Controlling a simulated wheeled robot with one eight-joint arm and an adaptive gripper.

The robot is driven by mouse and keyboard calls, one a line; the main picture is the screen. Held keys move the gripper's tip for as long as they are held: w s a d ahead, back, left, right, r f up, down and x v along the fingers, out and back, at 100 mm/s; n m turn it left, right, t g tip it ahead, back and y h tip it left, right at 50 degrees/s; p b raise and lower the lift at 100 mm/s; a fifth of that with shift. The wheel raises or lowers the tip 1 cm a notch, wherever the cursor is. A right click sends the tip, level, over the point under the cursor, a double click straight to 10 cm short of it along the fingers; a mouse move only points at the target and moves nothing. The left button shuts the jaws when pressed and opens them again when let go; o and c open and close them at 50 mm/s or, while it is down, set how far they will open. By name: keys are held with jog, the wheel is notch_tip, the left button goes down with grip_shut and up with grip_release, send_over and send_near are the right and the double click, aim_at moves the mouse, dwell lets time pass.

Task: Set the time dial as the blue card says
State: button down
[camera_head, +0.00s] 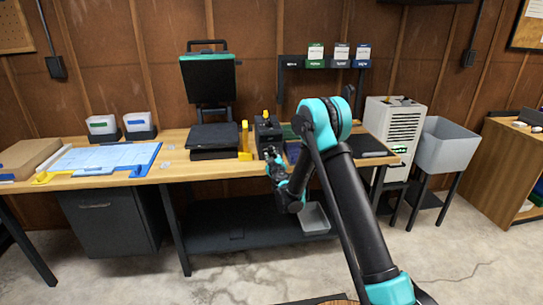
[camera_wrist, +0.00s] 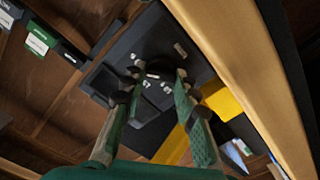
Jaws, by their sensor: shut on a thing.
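The dark box (camera_head: 267,128) stands on the bench, with its front face towards my gripper. In the wrist view its black face (camera_wrist: 118,70) shows several small white marks, too small to read. My gripper (camera_wrist: 158,74) is at this face, its fingers closed on the small time dial (camera_wrist: 152,76), which they mostly hide. My gripper (camera_head: 271,160) also shows in the head view, just in front of the box. The blue card (camera_head: 363,52) is at the right end of the rack above the bench; its writing is unreadable.
A yellow upright piece (camera_head: 244,141) stands close left of the box. Left of it is a dark device (camera_head: 212,140). The wooden bench edge (camera_wrist: 235,60) runs close beside my gripper. A white unit (camera_head: 396,125) and a grey bin (camera_head: 447,146) stand at the right.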

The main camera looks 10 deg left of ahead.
jog(key=shift+m, duration=0.6)
jog(key=c, duration=1.2)
grip_release()
jog(key=shift+o, duration=0.2)
jog(key=shift+s, duration=0.1)
jog(key=v, duration=0.7)
jog(key=shift+s, duration=0.2)
jog(key=shift+d+r, duration=0.1)
jog(key=shift+r, duration=0.05)
